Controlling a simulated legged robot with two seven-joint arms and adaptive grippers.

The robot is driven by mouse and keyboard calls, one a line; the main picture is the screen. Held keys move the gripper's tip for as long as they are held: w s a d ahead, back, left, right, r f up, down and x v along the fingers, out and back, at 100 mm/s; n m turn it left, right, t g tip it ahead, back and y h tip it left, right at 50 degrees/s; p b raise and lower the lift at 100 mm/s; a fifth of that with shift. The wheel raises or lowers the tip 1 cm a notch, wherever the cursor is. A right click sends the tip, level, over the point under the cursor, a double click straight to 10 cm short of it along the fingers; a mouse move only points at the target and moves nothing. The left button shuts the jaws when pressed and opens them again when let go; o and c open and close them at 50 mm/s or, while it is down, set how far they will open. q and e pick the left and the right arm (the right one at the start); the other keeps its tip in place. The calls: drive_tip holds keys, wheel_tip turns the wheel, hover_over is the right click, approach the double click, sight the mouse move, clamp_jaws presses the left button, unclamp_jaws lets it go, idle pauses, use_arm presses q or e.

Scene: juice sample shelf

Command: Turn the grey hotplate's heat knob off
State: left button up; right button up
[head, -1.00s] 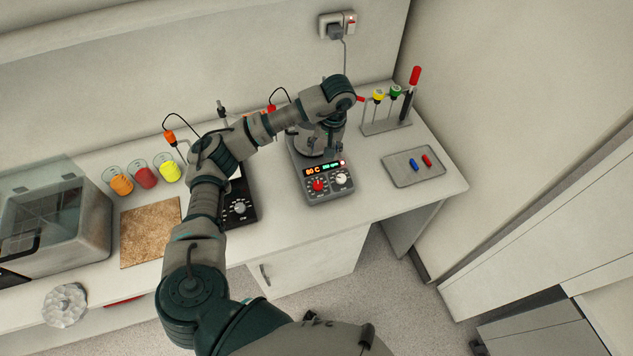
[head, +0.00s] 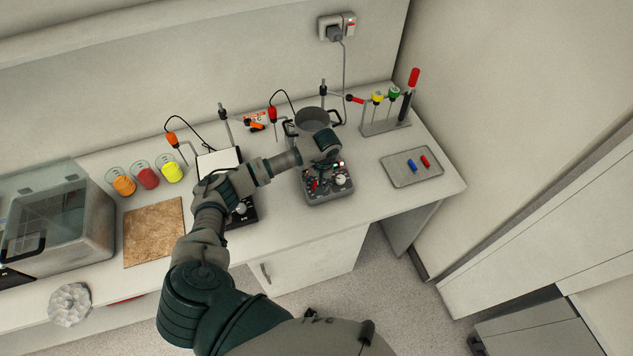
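The grey hotplate (head: 330,197) stands on the bench with a metal pot (head: 312,118) on its top. My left arm reaches across from the left, and my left gripper (head: 316,179) points down over the hotplate's front panel. The red heat knob (head: 316,184) shows only in part, at or between the fingers; I cannot tell whether they touch it. The white knob (head: 341,179) beside it shows clear. The display is mostly hidden by my wrist. The finger opening is too small and covered to judge. My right gripper is not in view.
A black hotplate (head: 246,214) stands to the left, partly behind my arm. Beakers with orange, red and yellow liquid (head: 171,172) stand further left. A rack (head: 387,127) and a tray (head: 411,173) with red and blue pieces are at the right. The front right bench is clear.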

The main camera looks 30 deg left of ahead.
use_arm(q)
drive_tip(key=shift+d, duration=0.4)
drive_tip(key=c, duration=0.4)
drive_tip(key=shift+d+r, duration=0.1)
drive_tip(key=shift+d, duration=0.05)
drive_tip(key=c, duration=0.7)
clamp_jaws()
drive_tip(key=shift+a, duration=0.2)
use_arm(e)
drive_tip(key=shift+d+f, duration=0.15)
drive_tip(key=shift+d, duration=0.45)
use_arm(q)
drive_tip(key=shift+a, duration=0.1)
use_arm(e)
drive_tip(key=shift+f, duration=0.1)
